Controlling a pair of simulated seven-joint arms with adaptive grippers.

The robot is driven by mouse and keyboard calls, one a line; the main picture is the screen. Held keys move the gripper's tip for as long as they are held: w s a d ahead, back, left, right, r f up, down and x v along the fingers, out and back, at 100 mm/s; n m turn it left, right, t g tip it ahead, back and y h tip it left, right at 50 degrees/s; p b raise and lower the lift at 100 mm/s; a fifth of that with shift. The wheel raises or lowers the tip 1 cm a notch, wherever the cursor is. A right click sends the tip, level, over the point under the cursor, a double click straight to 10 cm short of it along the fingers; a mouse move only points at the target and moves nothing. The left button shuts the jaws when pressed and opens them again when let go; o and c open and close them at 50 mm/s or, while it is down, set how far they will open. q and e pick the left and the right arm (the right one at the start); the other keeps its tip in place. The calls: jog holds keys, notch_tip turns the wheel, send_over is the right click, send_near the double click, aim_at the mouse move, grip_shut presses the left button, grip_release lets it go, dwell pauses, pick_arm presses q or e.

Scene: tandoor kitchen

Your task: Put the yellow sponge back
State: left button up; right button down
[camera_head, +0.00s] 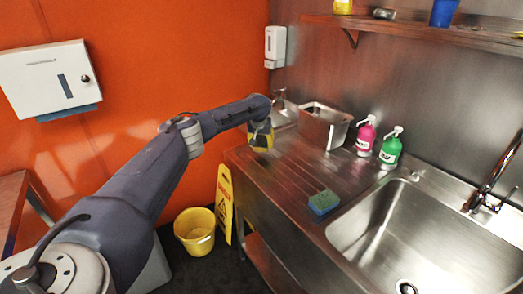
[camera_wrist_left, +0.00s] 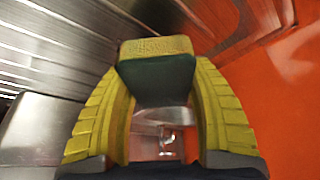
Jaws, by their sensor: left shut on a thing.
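The yellow sponge (camera_wrist_left: 157,47), with a dark green layer on one side, is between the two ribbed yellow fingers of my left gripper (camera_wrist_left: 158,80) in the left wrist view. The gripper is shut on it. In the head view my left gripper (camera_head: 261,136) is at the far left end of the steel counter, near its front edge. The sponge is hard to make out there, small and partly covered by the gripper. My right gripper is not in view.
A blue and green sponge (camera_head: 323,202) lies on the drainboard (camera_head: 282,172). A steel container (camera_head: 325,127), a pink bottle (camera_head: 366,136) and a green bottle (camera_head: 390,149) stand along the back. A sink (camera_head: 425,240) is at right. A yellow bucket (camera_head: 195,230) stands on the floor.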

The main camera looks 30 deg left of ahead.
aim_at(262, 154)
pick_arm(q)
jog(key=shift+f, duration=1.8)
jog(key=shift+f, duration=0.1)
jog(key=o, duration=1.1)
jog(key=v, duration=1.2)
